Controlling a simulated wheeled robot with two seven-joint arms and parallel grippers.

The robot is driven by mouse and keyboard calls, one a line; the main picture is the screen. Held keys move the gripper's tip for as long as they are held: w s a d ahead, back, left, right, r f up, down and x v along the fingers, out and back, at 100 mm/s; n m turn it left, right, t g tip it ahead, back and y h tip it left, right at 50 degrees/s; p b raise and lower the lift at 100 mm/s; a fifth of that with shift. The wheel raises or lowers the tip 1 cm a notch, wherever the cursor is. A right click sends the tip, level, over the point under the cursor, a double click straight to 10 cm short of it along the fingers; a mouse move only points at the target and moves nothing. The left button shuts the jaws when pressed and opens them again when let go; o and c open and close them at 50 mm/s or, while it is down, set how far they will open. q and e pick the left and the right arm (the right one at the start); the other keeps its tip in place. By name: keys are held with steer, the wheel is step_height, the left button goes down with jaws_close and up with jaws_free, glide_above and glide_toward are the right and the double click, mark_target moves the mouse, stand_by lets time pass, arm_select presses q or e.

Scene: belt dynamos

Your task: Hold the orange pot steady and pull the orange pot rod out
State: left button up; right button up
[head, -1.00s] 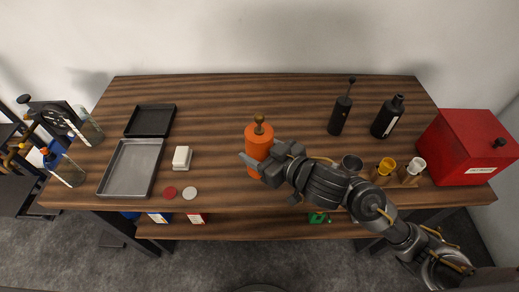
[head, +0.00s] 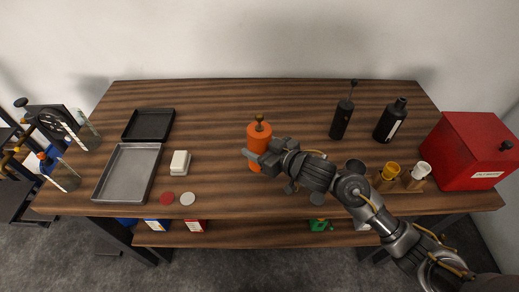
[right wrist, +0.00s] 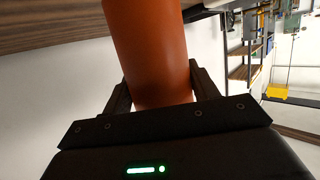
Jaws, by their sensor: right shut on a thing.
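The orange pot (head: 258,136) stands upright near the middle of the table in the head view. Its rod (head: 260,119) sticks out of the top with a dark brassy knob. My right gripper (head: 257,157) comes in from the right and is shut around the lower part of the pot. In the right wrist view the orange pot (right wrist: 150,50) fills the space between the two black fingers of my right gripper (right wrist: 160,90). The rod is out of sight there. Whether the pot's base touches the table is hard to tell. My left gripper is not in view.
Left on the table (head: 220,115) lie a black tray (head: 148,125), a grey tray (head: 126,172), a white block (head: 180,163) and red and grey discs. Right are two black bottles, several cups and a red box (head: 470,150). The table is clear left of and behind the pot.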

steer(key=shift+w+f+b, duration=0.7)
steer(key=shift+w+f, duration=0.5)
steer(key=shift+w, duration=0.3)
steer(key=shift+w+f+b, duration=0.7)
steer(key=shift+w+f, duration=0.45)
steer(key=shift+w, duration=0.3)
steer(key=shift+f, duration=0.65)
steer(key=shift+s+f, duration=0.1)
